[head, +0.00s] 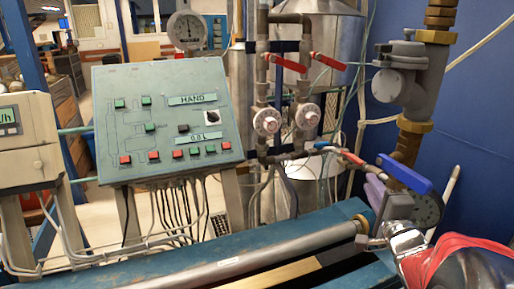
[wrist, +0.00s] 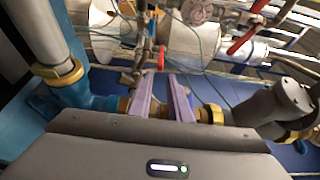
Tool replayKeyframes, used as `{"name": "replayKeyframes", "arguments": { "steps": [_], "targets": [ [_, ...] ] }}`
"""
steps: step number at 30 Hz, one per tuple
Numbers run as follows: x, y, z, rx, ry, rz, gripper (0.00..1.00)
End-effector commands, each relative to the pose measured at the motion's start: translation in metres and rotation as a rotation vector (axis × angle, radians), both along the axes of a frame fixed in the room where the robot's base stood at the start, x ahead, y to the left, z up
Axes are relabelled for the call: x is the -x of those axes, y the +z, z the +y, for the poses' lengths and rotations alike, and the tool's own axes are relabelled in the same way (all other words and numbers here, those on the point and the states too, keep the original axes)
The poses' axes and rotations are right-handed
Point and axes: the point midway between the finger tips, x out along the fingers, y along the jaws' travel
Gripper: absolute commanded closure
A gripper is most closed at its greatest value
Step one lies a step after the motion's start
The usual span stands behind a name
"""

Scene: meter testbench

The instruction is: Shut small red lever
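The small red lever (head: 352,158) sits on the thin pipe just left of the blue lever, at the lower right of the pipework in the head view. In the wrist view, a small red piece (wrist: 161,57), likely this lever, shows just beyond the gap between my fingertips. My gripper (wrist: 163,78) has two purple fingers, apart with nothing held between them. Contact with the lever cannot be made out.
Two longer red levers (head: 286,62) (head: 329,61) are higher up on the vertical pipes. A thick grey and brass pipe (head: 412,85) stands at right. A green control panel (head: 168,122) is at left.

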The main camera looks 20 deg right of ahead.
Motion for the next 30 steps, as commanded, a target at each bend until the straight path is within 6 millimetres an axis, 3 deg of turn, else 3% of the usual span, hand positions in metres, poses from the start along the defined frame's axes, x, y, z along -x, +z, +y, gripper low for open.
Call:
{"name": "replayKeyframes", "arguments": {
  "steps": [14,30],
  "targets": [
    [-0.008,0.000,-0.001,-0.001,0.004,0.001,0.83],
    [-0.068,-0.001,-0.022,-0.001,0.008,0.002,0.83]
  ]
}}
